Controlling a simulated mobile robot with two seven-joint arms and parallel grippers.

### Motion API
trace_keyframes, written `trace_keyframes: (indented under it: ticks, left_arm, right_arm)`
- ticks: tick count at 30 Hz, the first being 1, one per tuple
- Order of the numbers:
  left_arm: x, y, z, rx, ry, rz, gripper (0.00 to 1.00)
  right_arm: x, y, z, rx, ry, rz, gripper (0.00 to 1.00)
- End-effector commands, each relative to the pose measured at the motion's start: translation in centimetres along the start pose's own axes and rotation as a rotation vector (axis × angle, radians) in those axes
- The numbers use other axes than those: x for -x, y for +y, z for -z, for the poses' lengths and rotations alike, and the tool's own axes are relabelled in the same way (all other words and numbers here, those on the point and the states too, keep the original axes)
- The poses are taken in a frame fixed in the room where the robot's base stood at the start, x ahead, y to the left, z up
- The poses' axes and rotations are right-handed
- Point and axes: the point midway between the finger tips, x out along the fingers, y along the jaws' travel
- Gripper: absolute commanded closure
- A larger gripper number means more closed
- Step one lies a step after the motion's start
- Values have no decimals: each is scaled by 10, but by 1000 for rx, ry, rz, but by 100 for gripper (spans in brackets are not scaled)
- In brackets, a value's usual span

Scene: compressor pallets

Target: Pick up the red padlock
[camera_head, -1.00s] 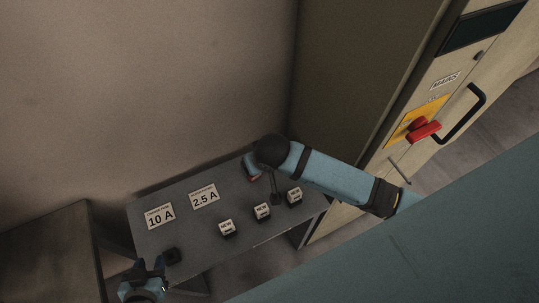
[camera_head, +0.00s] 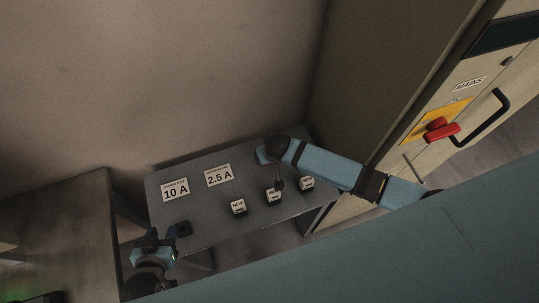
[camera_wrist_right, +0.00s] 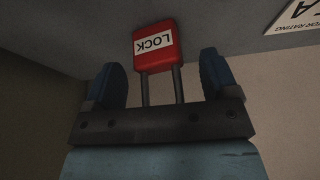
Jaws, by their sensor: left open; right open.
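The red padlock (camera_wrist_right: 156,46), marked LOCK, shows in the right wrist view against the grey table surface. Its two shackle legs point toward my gripper. My right gripper (camera_wrist_right: 161,66) is open, with one blue finger on each side of the padlock and a gap to each. In the head view the right gripper (camera_head: 263,155) is mostly hidden behind its own wrist above the table's back edge, and the padlock is hidden there. My left gripper (camera_head: 155,248) is open and empty at the table's front left corner.
The grey table (camera_head: 215,205) carries the 10 A card (camera_head: 175,190), the 2.5 A card (camera_head: 219,175), several small NEW-labelled blocks (camera_head: 238,207) and a black block (camera_head: 183,229). A cabinet with a red switch handle (camera_head: 441,130) stands right. A wall is behind.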

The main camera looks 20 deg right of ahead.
Motion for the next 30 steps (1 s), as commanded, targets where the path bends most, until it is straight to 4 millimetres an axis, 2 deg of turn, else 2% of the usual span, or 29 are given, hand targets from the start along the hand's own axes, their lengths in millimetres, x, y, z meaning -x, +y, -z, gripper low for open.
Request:
trace_keyframes:
  ticks: [3,9,16,19,20,30]
  left_arm:
    - [-3,1,0,13,-1,3,57]
    - [-3,1,-5,13,-10,3,57]
    - [0,1,-6,9,-13,2,57]
    - [0,1,-5,9,-10,2,57]
    - [0,1,-5,9,-10,2,57]
    - [0,2,-4,7,-6,0,57]
  right_arm:
    - [-7,0,0,0,0,0,20]
    - [-7,0,0,0,1,0,20]
    - [-7,0,0,0,0,0,73]
    - [-7,0,0,0,0,0,74]
    - [-7,0,0,0,1,0,78]
    - [-1,0,3,0,2,1,78]
